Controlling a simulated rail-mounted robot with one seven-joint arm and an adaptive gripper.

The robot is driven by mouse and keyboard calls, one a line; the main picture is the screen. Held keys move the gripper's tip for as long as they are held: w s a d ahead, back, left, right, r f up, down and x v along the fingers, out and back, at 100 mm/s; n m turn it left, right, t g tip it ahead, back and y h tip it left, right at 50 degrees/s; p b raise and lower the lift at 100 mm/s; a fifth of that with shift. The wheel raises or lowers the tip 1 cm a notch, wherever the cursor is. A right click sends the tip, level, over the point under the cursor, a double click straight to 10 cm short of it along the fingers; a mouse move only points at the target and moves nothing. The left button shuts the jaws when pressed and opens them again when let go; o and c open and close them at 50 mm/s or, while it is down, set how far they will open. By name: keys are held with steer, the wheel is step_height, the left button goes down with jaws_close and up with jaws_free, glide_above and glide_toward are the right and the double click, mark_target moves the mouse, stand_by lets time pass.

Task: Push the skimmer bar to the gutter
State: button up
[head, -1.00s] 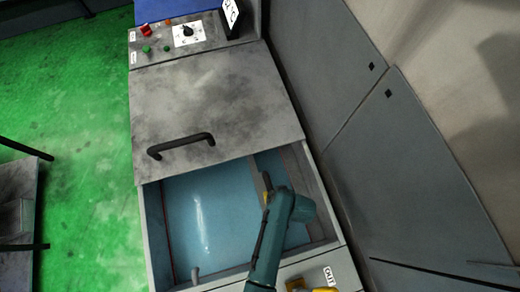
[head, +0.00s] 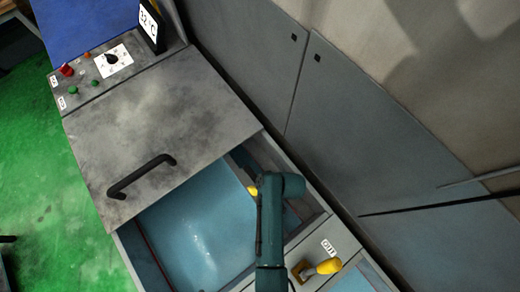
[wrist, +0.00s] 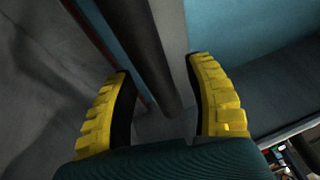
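The tank of blue liquid (head: 190,232) lies in the lower middle of the head view, partly under a grey cover. My gripper (head: 253,191) is inside its right side, with one yellow fingertip showing beside my dark green arm. A narrow grey strip at the liquid's right edge (head: 238,166) looks like the skimmer bar; my arm hides much of it. The gutter seems to be the grey ledge (head: 302,207) to its right. In the wrist view my gripper's yellow fingers (wrist: 160,70) are apart, and a grey bar (wrist: 172,40) runs between them, closer to the right finger. Contact is unclear.
The cover has a black handle (head: 142,176). A control panel with a dial (head: 113,60) and a temperature display (head: 151,27) stands behind it. A yellow-handled lever (head: 325,266) sits near the OUT label (head: 328,247). Grey cabinet walls (head: 390,120) close the right side.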

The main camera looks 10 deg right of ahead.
steer(key=v, duration=1.2)
